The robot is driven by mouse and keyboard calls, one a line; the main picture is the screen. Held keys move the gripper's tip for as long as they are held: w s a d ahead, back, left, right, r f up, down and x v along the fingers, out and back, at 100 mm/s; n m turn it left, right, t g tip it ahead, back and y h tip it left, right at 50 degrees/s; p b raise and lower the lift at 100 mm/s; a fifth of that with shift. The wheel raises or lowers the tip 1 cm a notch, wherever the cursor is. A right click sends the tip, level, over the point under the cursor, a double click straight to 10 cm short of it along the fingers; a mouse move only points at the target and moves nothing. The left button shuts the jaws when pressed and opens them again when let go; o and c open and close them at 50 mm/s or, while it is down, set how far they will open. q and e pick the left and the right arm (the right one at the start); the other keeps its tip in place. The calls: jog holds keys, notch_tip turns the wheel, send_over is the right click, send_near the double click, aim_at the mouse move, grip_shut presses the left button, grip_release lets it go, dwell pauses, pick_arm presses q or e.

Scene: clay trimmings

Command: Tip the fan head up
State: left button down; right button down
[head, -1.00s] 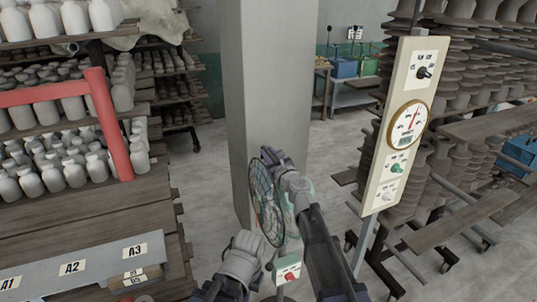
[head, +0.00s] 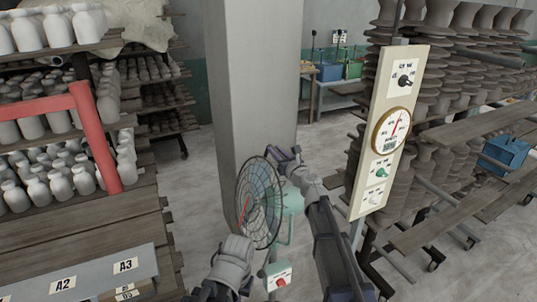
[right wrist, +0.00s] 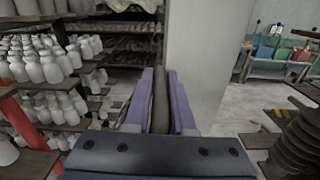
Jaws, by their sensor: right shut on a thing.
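The fan has a round dark wire guard (head: 259,203) with a pale green motor housing (head: 293,199) behind it. It stands on a thin post, with a pale green box with a red knob (head: 279,280) low on it. My right gripper (head: 283,156) is at the upper right rim of the fan head. In the right wrist view its purple fingers (right wrist: 161,105) are closed on a dark upright strip, which I take to be part of the fan head. My left arm ends in front of the fan, low in the head view; its fingers cannot be made out.
A grey pillar (head: 252,75) stands right behind the fan. A panel with a dial gauge and knobs (head: 390,130) stands close to the right of my right arm. Shelves of white bottles (head: 75,180) with a red frame (head: 100,150) are at left. Racks of brown pots (head: 440,150) fill the right.

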jog(key=shift+d, duration=0.2)
jog(key=c, duration=1.2)
grip_release()
jog(key=shift+w, duration=0.1)
jog(key=o, duration=0.4)
jog(key=shift+d, duration=0.15)
jog(key=v, duration=0.8)
